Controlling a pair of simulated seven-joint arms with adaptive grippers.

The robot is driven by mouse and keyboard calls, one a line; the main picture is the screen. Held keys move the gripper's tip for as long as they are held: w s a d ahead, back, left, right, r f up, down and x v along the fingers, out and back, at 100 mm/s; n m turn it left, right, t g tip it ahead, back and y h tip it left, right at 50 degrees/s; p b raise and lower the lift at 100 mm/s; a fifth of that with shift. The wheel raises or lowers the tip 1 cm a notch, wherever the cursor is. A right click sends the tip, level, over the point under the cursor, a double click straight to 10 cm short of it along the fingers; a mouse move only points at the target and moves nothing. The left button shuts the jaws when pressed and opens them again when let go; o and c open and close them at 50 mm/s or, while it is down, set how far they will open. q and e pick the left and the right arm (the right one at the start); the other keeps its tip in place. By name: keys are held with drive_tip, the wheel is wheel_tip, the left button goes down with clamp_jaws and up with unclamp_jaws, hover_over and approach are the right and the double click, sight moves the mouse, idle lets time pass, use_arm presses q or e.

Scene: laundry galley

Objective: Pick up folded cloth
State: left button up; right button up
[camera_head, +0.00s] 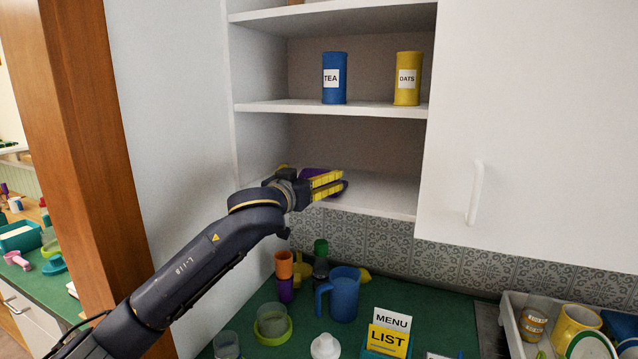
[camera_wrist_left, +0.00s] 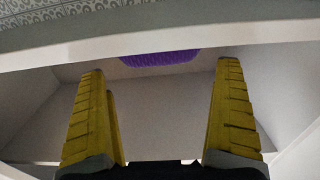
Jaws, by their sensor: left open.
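The folded cloth is most likely the purple thing (camera_head: 312,172) on the lowest shelf of the open cupboard in the head view; my gripper hides much of it. In the left wrist view the purple cloth (camera_wrist_left: 160,58) has a ribbed surface and shows at the upper middle, partly cut off by the pale shelf edge. My left gripper (camera_head: 341,181) reaches into the lowest shelf space with its yellow fingers apart. In the wrist view the fingers (camera_wrist_left: 163,68) are wide open with nothing between them, and the cloth lies beyond their tips. My right gripper is not in view.
A blue TEA tin (camera_head: 335,78) and a yellow OATS tin (camera_head: 407,79) stand on the shelf above. A closed white door (camera_head: 540,120) is at the right. Below, a green counter (camera_head: 440,318) holds a blue pitcher (camera_head: 344,295), cups, a menu card (camera_head: 389,332) and a dish rack.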

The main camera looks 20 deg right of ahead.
sight(317, 172)
use_arm(q)
drive_tip(key=shift+x, duration=2.65)
drive_tip(key=shift+f, duration=0.1)
drive_tip(key=c, duration=0.9)
